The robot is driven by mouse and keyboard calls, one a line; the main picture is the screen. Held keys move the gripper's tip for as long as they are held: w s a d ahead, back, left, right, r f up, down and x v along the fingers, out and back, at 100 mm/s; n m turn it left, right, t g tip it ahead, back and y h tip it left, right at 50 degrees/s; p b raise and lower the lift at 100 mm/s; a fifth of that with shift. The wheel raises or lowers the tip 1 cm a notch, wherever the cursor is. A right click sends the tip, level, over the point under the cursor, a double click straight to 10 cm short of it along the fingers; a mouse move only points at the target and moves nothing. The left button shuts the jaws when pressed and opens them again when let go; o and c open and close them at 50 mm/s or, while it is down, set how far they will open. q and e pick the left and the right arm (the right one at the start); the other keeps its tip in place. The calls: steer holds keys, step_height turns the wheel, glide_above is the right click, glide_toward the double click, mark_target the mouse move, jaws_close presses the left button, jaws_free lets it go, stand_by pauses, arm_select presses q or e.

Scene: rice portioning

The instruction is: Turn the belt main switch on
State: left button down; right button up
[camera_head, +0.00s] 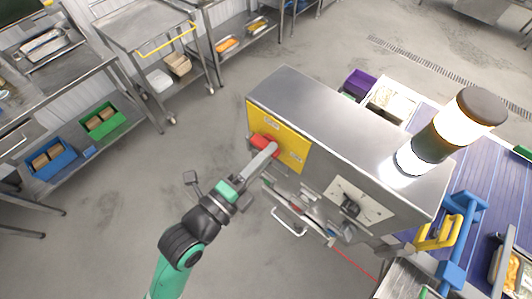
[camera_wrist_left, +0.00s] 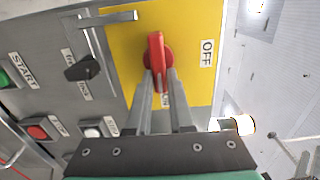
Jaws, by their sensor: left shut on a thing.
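The belt main switch is a red rotary handle (camera_wrist_left: 157,55) on a yellow plate (camera_wrist_left: 122,35) on the steel control cabinet. It also shows in the head view as a red knob (camera_head: 262,145). My left gripper (camera_wrist_left: 158,88) has its two fingers on either side of the handle's lower end and is shut on it. In the wrist view the handle stands nearly upright in the picture, and an OFF label (camera_wrist_left: 207,53) is to its right. Another label below the handle is mostly hidden by the fingers. My right gripper is not in view.
A black selector (camera_wrist_left: 82,68), a green START button (camera_wrist_left: 3,78) and a red button (camera_wrist_left: 36,130) are left of the plate. A lit signal tower (camera_head: 450,130) stands on the cabinet. The blue belt (camera_head: 490,185) is at right. The floor at left is clear.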

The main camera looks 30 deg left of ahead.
arm_select(q)
steer(key=c, duration=0.8)
jaws_free()
steer(key=p+v, duration=0.3)
steer(key=v, duration=0.8)
steer(key=shift+s, duration=0.3)
